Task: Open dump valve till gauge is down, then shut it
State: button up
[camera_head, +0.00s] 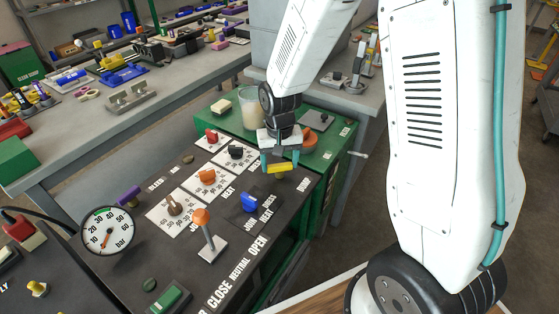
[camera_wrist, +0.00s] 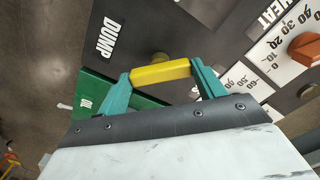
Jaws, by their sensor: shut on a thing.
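The dump valve's yellow handle (camera_head: 280,168) is at the right back of the black panel, by the green cabinet edge. My gripper (camera_head: 279,160) is shut on it, with a teal finger at each end. The wrist view shows the yellow handle (camera_wrist: 160,72) between the fingers of my gripper (camera_wrist: 161,76), beside the DUMP label (camera_wrist: 108,36). A dull round fitting shows behind the handle; the valve's inside is hidden. The round gauge (camera_head: 118,238), marked in bar, stands at the left; its orange needle points down-left, near the low end of the scale.
On the panel are a blue knob (camera_head: 249,203), an orange-topped lever (camera_head: 202,216), an orange knob (camera_head: 208,177) and a green switch (camera_head: 170,297). A beaker (camera_head: 250,108) stands on the green top behind my gripper. Benches with tools lie beyond.

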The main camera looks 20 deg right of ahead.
aim_at(279, 165)
jog(key=n, duration=0.4)
jog(key=shift+w+a+r+n, duration=0.1)
jog(key=shift+w+r+n, duration=0.05)
jog(key=shift+w+n, duration=0.15)
jog(key=n, duration=0.4)
jog(key=shift+s, duration=0.1)
jog(key=shift+n, duration=0.4)
jog(key=o, duration=1)
jog(key=shift+s, duration=0.1)
notch_tip(279, 165, up, 8)
jog(key=shift+f, duration=0.15)
